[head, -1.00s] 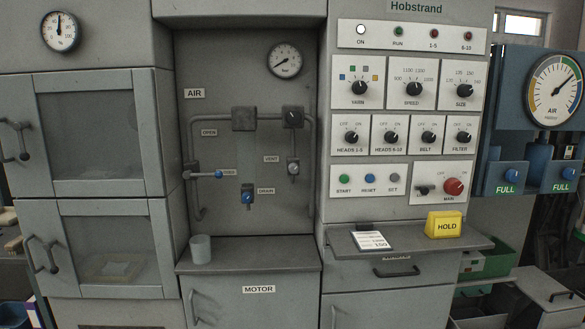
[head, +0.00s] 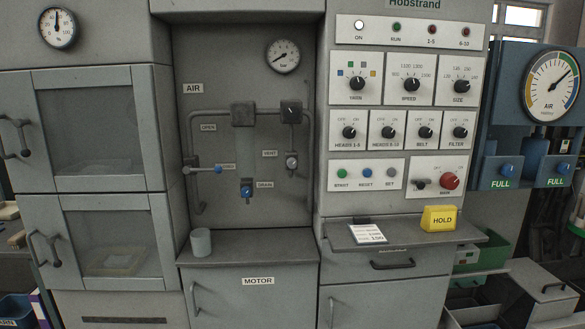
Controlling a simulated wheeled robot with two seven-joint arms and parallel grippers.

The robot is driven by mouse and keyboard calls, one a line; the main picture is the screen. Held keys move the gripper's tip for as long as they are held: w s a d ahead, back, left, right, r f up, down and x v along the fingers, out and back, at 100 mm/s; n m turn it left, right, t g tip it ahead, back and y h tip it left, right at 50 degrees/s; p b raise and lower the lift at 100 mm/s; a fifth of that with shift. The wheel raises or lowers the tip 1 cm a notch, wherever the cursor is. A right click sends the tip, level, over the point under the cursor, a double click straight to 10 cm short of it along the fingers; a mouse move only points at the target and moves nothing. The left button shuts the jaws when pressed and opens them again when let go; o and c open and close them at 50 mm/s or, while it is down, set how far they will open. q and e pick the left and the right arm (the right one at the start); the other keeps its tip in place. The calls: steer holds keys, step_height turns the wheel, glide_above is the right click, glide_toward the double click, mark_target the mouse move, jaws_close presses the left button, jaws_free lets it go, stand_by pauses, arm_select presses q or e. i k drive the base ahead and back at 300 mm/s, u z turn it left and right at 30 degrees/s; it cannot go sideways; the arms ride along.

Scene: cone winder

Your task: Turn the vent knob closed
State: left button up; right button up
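The vent knob (head: 291,162) is a small grey round knob in the recessed AIR panel (head: 250,60), in the head view. It sits on a vertical pipe at the right of the panel, beside the VENT label (head: 270,153). Its exact setting is too small to tell. A blue-tipped lever (head: 205,170) points right at the left pipe, and a blue drain valve (head: 247,188) is below the middle. Neither of my grippers shows in the head view.
A grey cup (head: 201,242) stands on the ledge (head: 270,246) below the panel. Glass-fronted doors (head: 95,128) with handles are at left. The space before the AIR panel is clear.

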mark_target(291, 162)
steer(key=z, duration=0.15)
steer(key=k, duration=0.3)
steer(key=u, duration=0.85)
steer(key=i, duration=1.45)
steer(key=z, duration=0.25)
